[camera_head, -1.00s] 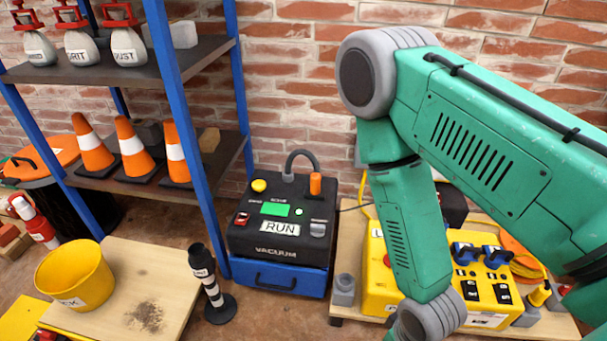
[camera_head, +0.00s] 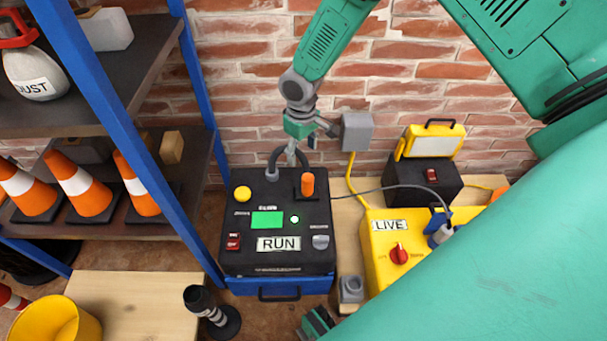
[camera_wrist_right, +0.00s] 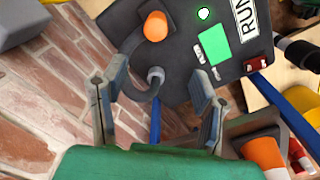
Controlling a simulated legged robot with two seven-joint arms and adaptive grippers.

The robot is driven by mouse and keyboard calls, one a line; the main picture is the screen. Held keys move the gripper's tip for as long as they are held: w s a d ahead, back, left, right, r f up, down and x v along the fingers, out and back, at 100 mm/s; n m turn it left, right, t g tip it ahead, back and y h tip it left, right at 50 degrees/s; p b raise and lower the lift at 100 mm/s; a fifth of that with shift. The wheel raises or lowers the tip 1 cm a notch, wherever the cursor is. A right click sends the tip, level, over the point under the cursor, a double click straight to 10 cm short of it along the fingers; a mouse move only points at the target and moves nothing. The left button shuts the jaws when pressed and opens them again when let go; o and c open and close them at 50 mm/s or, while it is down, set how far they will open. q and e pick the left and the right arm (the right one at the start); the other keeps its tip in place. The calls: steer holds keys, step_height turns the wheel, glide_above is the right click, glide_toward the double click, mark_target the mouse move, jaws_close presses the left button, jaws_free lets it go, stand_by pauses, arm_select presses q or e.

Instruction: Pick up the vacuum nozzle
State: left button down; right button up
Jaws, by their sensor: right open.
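The black nozzle-like piece with pale stripes and a label (camera_head: 205,303) stands tilted on a round black base, front left of the vacuum unit (camera_head: 278,225). A dark cylinder that may be it (camera_wrist_right: 298,52) shows at the right edge of the wrist view. My right gripper (camera_head: 297,148) is open and empty at the rear edge of the unit, by its grey hose (camera_head: 273,165). In the wrist view the hose (camera_wrist_right: 155,78) shows between the spread fingers (camera_wrist_right: 155,100); contact cannot be told.
The blue-posted shelf (camera_head: 190,165) with traffic cones (camera_head: 88,190) stands left of the unit. A yellow LIVE box (camera_head: 388,245) and a work lamp (camera_head: 432,142) are on the right. A yellow bucket (camera_head: 55,322) sits at bottom left. My arm covers the lower right.

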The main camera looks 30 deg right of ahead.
mark_target(307, 177)
steer(key=f, duration=0.2)
steer(key=d+f+b, duration=0.1)
steer(key=f, duration=0.2)
steer(key=d+f+b, duration=0.1)
steer(key=f, duration=0.2)
steer(key=shift+s+d+f, duration=0.15)
steer(key=shift+d+f, duration=0.1)
steer(key=shift+a+b, duration=0.2)
steer(key=shift+b, duration=0.1)
steer(key=f+b, duration=0.1)
steer(key=f, duration=0.2)
steer(key=a+f+b, duration=0.1)
steer(key=shift+s+f+b, duration=0.2)
steer(key=shift+s+b, duration=0.15)
steer(key=shift+d+f, duration=0.2)
steer(key=shift+f, duration=0.1)
steer(key=shift+d, duration=0.25)
steer(key=shift+a+r, duration=0.1)
steer(key=shift+a, duration=0.2)
jaws_close()
arm_select(q)
steer(key=f, duration=0.2)
steer(key=d+f, duration=0.1)
steer(key=f, duration=0.2)
steer(key=shift+f, duration=0.3)
